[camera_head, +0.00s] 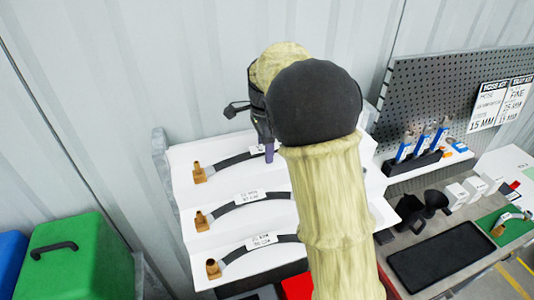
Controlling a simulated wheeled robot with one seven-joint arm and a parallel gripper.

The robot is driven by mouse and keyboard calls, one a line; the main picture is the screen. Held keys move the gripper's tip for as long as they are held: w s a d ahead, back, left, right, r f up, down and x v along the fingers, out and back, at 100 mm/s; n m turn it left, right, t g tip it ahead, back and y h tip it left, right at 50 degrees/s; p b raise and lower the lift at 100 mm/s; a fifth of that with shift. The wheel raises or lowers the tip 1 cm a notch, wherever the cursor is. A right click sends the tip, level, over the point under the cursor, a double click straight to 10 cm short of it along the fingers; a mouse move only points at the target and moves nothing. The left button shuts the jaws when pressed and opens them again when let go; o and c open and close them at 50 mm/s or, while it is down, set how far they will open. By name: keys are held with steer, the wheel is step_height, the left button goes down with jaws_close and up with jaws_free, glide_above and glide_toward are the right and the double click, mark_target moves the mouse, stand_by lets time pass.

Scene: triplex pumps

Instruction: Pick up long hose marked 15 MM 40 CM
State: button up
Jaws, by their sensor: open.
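Three black hoses with brass elbow fittings lie on a white stepped rack (182,222), one per step: a top hose (232,161), a middle hose (228,207) and a bottom hose (236,253). Each bears a white label, too small to read surely, so I cannot tell which is marked 15 MM 40 CM. My gripper (257,135) is open and empty, over the top step near the top hose's label. A finger overlaps that label in the picture; I cannot tell whether it touches. My arm hides the hoses' right ends.
A green case (75,262) and a blue case (10,262) stand at left. At right are a pegboard (440,95), blue-handled tools (422,143), a black tray (440,257) and white boxes (465,192). A corrugated wall is close behind the rack.

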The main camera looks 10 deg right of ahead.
steer(key=shift+c, duration=0.5)
steer(key=shift+w, duration=0.1)
jaws_close()
step_height(320, 180, up, 10)
steer(key=b, duration=0.2)
stand_by(0.6)
